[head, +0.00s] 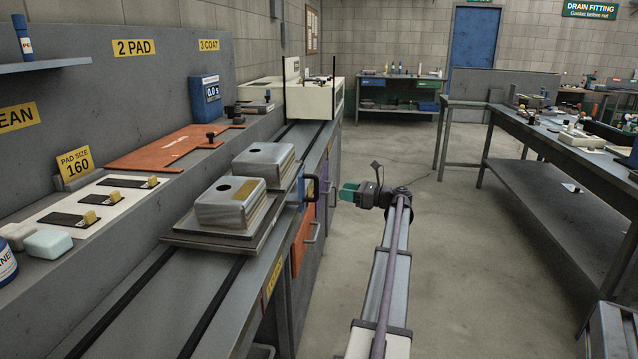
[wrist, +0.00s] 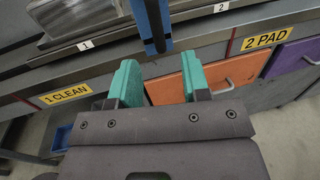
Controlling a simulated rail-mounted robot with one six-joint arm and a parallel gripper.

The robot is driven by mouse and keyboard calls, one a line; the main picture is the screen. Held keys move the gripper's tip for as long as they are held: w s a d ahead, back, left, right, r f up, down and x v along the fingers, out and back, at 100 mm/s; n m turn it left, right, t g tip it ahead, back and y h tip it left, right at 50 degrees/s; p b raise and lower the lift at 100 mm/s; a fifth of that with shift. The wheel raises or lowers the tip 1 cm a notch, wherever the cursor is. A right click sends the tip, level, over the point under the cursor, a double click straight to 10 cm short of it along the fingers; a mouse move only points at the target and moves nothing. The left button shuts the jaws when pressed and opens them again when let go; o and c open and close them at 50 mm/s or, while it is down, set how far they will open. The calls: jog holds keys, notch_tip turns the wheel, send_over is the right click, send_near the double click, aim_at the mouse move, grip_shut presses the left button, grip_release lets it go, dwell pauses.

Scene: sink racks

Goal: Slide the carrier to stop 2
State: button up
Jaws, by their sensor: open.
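The carrier (head: 215,245) is a dark flat plate on two black rails, bearing two upturned steel sink bowls (head: 230,203). A black handle (head: 312,187) with a blue part sits at its right side. In the wrist view the black handle (wrist: 152,15) and blue part are straight ahead, between the stop label 1 (wrist: 86,45) and the stop label 2 (wrist: 221,7). My gripper (head: 348,192) is to the right of the handle, over the aisle. In the wrist view its green fingers (wrist: 165,84) are open and empty, short of the handle and apart from it.
The black rails (head: 305,132) run along the bench towards a white machine (head: 310,98). Orange (wrist: 165,88) and purple drawers with handles lie below the bench edge. An orange mat (head: 160,148) lies behind the rails. The aisle floor (head: 440,225) is open to the right.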

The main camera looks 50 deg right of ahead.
aim_at(316, 195)
jog(key=x, duration=1.1)
jog(key=shift+s+a, duration=0.15)
jog(key=shift+a, duration=0.15)
jog(key=shift+c, duration=0.3)
grip_shut()
